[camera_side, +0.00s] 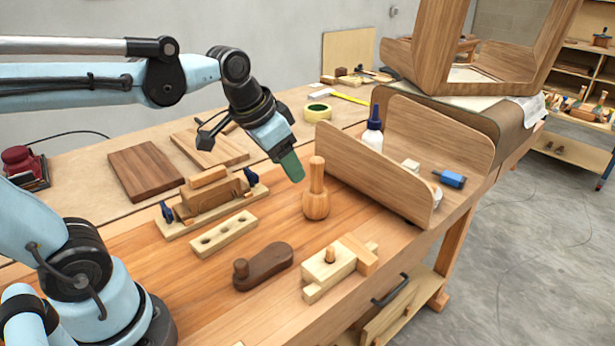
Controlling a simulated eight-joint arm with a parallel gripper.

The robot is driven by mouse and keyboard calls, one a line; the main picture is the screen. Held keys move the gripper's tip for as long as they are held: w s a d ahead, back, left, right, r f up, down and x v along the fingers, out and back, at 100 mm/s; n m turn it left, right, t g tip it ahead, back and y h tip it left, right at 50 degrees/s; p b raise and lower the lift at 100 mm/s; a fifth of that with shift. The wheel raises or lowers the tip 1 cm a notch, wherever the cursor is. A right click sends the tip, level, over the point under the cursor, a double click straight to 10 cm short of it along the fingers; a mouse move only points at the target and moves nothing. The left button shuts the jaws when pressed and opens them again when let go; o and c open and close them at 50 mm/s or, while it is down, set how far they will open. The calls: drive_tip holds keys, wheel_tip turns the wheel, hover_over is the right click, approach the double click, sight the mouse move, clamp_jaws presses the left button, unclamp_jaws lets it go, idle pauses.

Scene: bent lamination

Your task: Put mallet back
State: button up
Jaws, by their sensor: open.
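A turned wooden mallet (316,198) stands upright on the bench, its round head down and its handle pointing up. My gripper (291,168) hangs just to the left of the mallet's handle, tilted down to the right, with a green fingertip close to the handle. It is open and holds nothing. Only one finger shows clearly; the other is hidden. I cannot tell from this view whether the fingertip touches the mallet.
A bent wooden tray (408,167) stands close to the mallet's right, with a glue bottle (373,130) in it. A clamped wooden form (212,203), a holed block (224,234), a dark wooden piece (264,267) and a pale jig (338,268) lie nearby.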

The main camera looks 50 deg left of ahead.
drive_tip(key=s+d+f+n+t, duration=0.1)
drive_tip(key=s+f+t, duration=0.1)
drive_tip(key=s+f, duration=0.2)
drive_tip(key=shift+s+d+f+n, duration=0.2)
drive_tip(key=shift+s+f+n, duration=0.1)
drive_tip(key=shift+s, duration=0.15)
idle(1.0)
